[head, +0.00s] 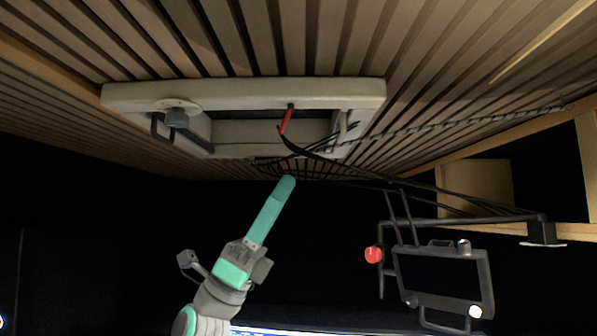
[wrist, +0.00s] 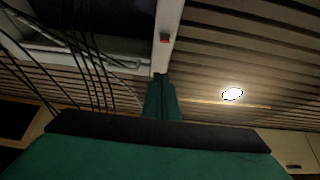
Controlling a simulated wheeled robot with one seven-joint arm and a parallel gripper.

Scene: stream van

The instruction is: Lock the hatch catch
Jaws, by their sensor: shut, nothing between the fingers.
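The roof hatch is a pale rectangular frame (head: 240,92) in the slatted ceiling, with a dark opening. A red lever (head: 286,120), which looks like the catch, hangs from the frame's long upper side and tilts down to the left. In the wrist view a small red end (wrist: 165,38) shows on the pale frame bar (wrist: 169,15). My gripper (head: 287,181), with teal fingers, is shut and empty. It points up below the hatch, apart from the red lever in the head view. In the wrist view the fingertips (wrist: 161,78) appear near the frame bar; the exact gap is unclear.
Black cables (head: 335,160) hang across the hatch's lower right and run right. A grey bracket with a dark hook (head: 180,120) sits at the frame's left. A monitor on an arm (head: 440,275) hangs at the right. A ceiling lamp (wrist: 232,94) glows in the wrist view.

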